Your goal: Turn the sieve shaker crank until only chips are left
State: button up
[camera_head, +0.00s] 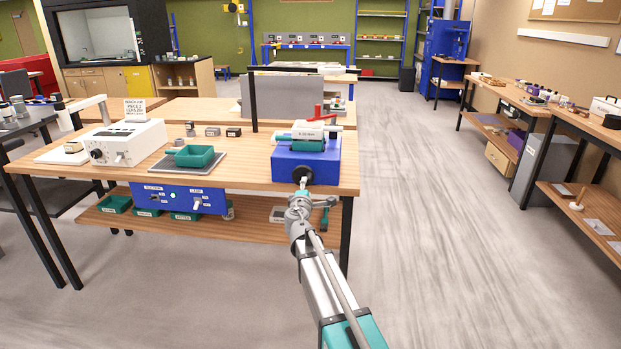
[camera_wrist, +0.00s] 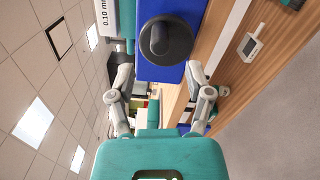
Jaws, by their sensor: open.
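The sieve shaker (camera_head: 325,163) is a blue box at the right end of the workbench, with a white-labelled sieve (camera_head: 307,134) and teal parts stacked on it. A red lever (camera_head: 318,112) rises at its top. The black round crank hub (camera_head: 302,174) is on its front face; in the wrist view the hub with its knob (camera_wrist: 165,40) faces me. My gripper (camera_head: 301,187) is just in front of the hub. In the wrist view its fingers (camera_wrist: 160,75) are spread wide, with nothing between them, apart from the crank. The sieve's contents are hidden, so I see no chips.
A black post (camera_head: 253,102) rises behind. Below are a blue unit (camera_head: 180,198) and green bins (camera_head: 115,204). Floor to the right is clear.

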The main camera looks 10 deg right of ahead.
jog(key=s+n, duration=0.2)
jog(key=n, duration=1.4)
send_near(308, 182)
jog(key=v, duration=0.3)
jog(key=shift+s+a, duration=0.1)
jog(key=x, duration=1.3)
jog(key=shift+w, duration=0.4)
grip_shut()
